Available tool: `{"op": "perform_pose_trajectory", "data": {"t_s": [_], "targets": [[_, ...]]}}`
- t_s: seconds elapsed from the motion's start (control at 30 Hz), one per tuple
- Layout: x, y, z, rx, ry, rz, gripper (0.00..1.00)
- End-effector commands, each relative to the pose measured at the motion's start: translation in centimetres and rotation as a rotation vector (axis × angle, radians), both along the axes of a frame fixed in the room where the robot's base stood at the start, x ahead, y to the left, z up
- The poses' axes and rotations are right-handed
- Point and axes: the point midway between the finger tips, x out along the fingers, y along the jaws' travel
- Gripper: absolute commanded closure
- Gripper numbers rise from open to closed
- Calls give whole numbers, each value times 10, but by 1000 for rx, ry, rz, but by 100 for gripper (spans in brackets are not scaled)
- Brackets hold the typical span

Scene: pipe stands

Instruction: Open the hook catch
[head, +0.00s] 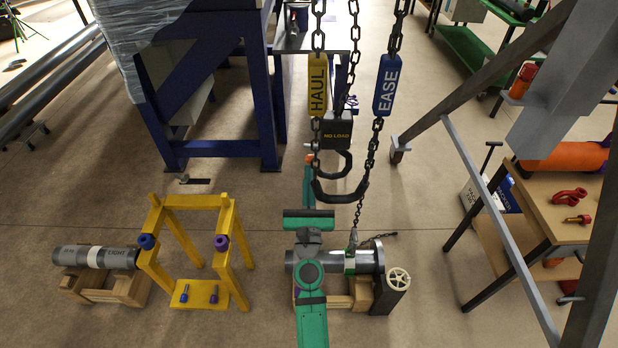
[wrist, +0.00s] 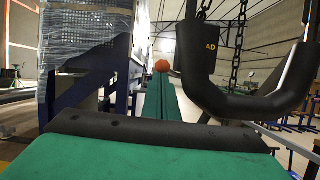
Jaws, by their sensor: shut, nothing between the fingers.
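A black hoist block (head: 337,131) marked as a load block hangs on a chain, with a dark hook (head: 348,163) below it. A thick black U-shaped piece (head: 341,192) hangs just in front, between the HAUL and EASE chains. In the wrist view a large dark curved piece (wrist: 240,106) fills the upper right beside the block (wrist: 209,42); I cannot tell for certain which of the two it is. The hook's catch is not clear in either view. My gripper (head: 309,160) is shut and empty, its orange tip (wrist: 161,66) left of the hook, apart from it in the head view.
A grey pipe (head: 369,261) with a green band lies on a wooden cradle under my arm. A yellow stand (head: 190,201) and a weight cylinder (head: 75,256) are at left. A blue frame (head: 262,100) stands behind; a wooden table (head: 545,217) is at right.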

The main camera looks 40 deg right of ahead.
Motion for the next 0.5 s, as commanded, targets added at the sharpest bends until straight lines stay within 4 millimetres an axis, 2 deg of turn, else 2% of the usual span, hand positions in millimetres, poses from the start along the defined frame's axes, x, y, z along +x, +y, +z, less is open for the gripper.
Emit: {"op": "perform_pose_trajectory", "data": {"t_s": [0.5], "targets": [[1, 1, 4, 106, -74, 1, 100]]}}
